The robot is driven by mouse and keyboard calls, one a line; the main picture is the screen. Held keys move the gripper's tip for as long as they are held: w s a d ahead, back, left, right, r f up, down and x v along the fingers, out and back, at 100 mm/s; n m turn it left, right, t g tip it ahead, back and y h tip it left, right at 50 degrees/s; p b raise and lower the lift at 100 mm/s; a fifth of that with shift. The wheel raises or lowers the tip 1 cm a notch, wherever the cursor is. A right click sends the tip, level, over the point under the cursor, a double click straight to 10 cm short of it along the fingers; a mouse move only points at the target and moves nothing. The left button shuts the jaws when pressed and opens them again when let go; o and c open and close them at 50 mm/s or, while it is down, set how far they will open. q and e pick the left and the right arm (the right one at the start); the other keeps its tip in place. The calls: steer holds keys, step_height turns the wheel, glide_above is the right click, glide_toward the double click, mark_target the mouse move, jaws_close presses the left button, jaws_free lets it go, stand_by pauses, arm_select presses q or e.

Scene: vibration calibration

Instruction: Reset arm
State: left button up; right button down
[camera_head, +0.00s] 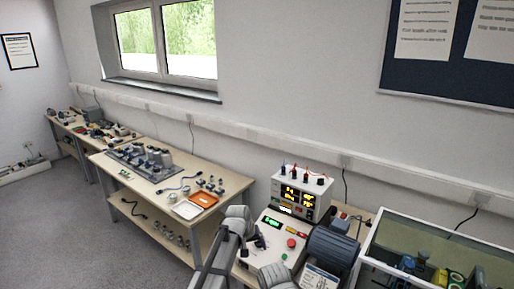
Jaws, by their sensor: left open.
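My left arm rises from the bottom middle, in front of the calibration bench. Its gripper (257,240) is small and dark, open, with nothing seen between its fingers. It overlaps the front left of a white control unit (272,233) in the picture; I cannot tell whether it touches it. The unit has a green display, a red button and a dark ribbed cylinder (331,250) at its right. An instrument box (302,192) with lit yellow displays stands behind. My right gripper is not in view.
A wooden workbench (232,183) at the left holds metal parts, cables and an orange tray (204,199). A glass-topped case (440,250) with green and yellow items stands at the right. Grey floor (90,235) is clear at the lower left.

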arm_select(q)
steer(key=s+a+m+g+y, duration=0.1)
steer(key=s+a+m+g, duration=0.1)
steer(key=s, duration=1.3)
steer(key=s+a+f+m+g+y, duration=0.1)
steer(key=s+a+m+g+y, duration=0.1)
steer(key=s, duration=1.2)
steer(key=shift+s+a+f+m+y, duration=0.2)
steer(key=shift+s+m+y, duration=0.1)
steer(key=shift+s+m, duration=0.1)
